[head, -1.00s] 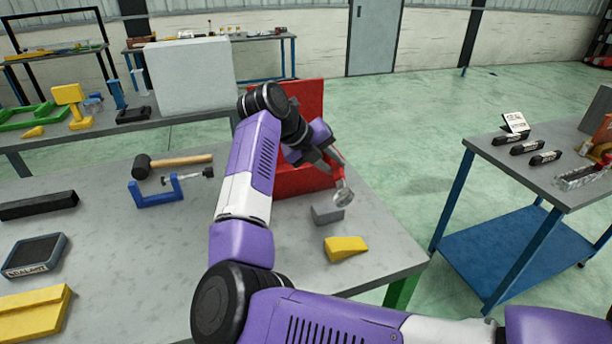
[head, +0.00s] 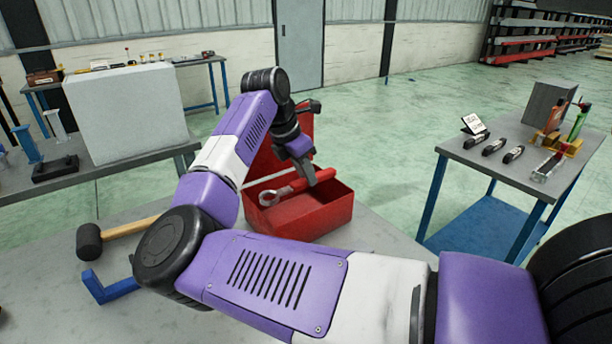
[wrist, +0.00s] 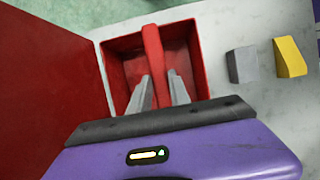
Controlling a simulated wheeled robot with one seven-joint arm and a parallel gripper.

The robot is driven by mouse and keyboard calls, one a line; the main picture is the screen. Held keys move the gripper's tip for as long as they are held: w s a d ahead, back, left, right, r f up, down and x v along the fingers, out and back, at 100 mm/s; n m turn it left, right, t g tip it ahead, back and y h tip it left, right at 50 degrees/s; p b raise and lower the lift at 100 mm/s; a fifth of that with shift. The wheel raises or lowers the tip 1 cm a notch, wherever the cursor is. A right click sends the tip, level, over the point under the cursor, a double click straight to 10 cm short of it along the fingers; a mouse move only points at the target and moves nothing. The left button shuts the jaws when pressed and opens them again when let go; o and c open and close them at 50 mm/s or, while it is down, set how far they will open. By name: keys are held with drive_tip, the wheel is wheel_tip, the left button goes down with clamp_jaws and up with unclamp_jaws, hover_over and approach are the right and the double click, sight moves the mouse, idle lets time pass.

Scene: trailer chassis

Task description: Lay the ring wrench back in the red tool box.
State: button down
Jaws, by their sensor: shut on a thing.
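The red tool box (head: 338,212) stands on the grey workbench with its lid (head: 268,158) raised. It also shows in the wrist view (wrist: 193,50), with the lid to the left. My gripper (head: 310,178) is over the open box, shut on the red handle of the ring wrench (head: 298,187). The wrench's silver ring end points left, over the box's left side. In the wrist view, the red handle (wrist: 153,50) runs away from between my two grey fingers (wrist: 160,82), above the box's inside. I cannot tell whether the wrench touches the box.
A grey block (wrist: 242,64) and a yellow wedge (wrist: 289,57) lie on the bench beside the box. A mallet (head: 105,235) and a blue clamp (head: 108,288) lie at the left. A side table (head: 500,165) with several items stands at the right, across a floor gap.

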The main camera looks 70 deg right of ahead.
drive_tip(key=shift+w+b, duration=0.1)
drive_tip(key=shift+b, duration=0.2)
drive_tip(key=shift+f+b, duration=3.85)
drive_tip(key=shift+f, duration=1.2)
drive_tip(key=c, duration=1.1)
unclamp_jaws()
drive_tip(key=shift+b, duration=0.3)
drive_tip(key=o, duration=0.4)
drive_tip(key=shift+o, duration=0.2)
drive_tip(key=shift+r, duration=0.1)
